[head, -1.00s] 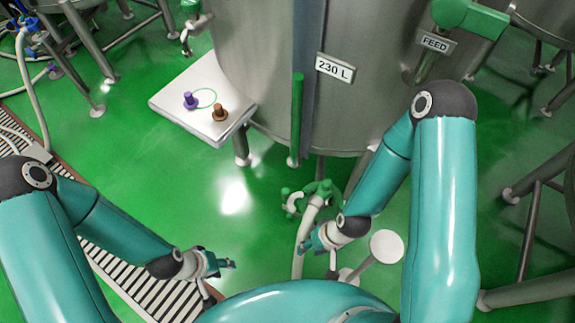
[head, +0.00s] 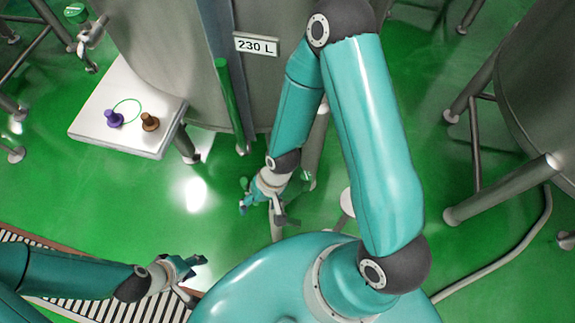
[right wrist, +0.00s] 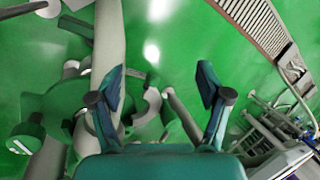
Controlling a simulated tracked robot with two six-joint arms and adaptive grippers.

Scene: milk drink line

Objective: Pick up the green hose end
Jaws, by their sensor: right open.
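The green hose end (head: 243,183) shows only in part in the head view, below the tank, mostly hidden by my right gripper (head: 260,208). In the right wrist view, green fittings (right wrist: 60,100) and a pale pipe or hose (right wrist: 108,45) lie at the left, partly behind the left finger; which green part is the hose end is hard to tell.
The steel tank (head: 180,50) with the 230 L sign (head: 257,45) stands behind my right arm. A small table (head: 90,130) holds a purple fitting (head: 113,118) and a brown fitting (head: 150,122). A striped floor grate (head: 110,310) runs at lower left. Green floor is clear between.

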